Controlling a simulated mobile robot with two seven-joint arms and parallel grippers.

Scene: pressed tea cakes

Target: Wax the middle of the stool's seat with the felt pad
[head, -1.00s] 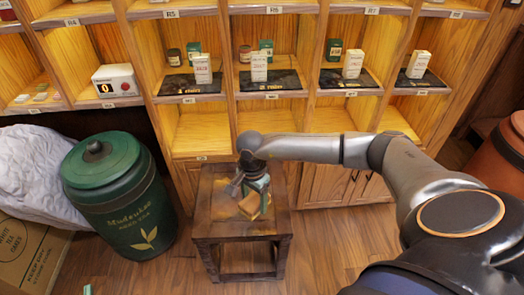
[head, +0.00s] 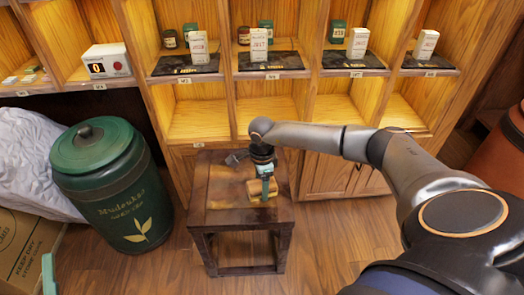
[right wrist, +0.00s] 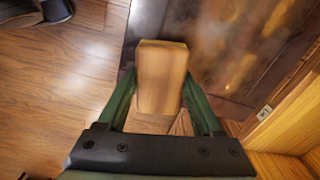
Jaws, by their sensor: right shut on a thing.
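The stool (head: 225,182) stands in front of the shelves, its square dark brown seat facing up. My right gripper (head: 264,192) is over the right part of the seat, shut on the felt pad (head: 281,188), a wooden block with a yellowish edge. In the right wrist view the pad (right wrist: 162,78) sits between the green fingers, over the seat (right wrist: 225,60), which has hazy, shiny patches. Whether the pad touches the seat is unclear. A pale yellowish strip shows on the seat left of the pad. A green tip of my left gripper (head: 48,275) shows at the lower left; its opening is hidden.
A green lidded bin (head: 115,190) stands left of the stool, with a white cloth (head: 25,150) and a cardboard box (head: 25,240) beyond. Shelves with boxes and tins rise behind the stool. Floor (head: 340,235) is clear to the right.

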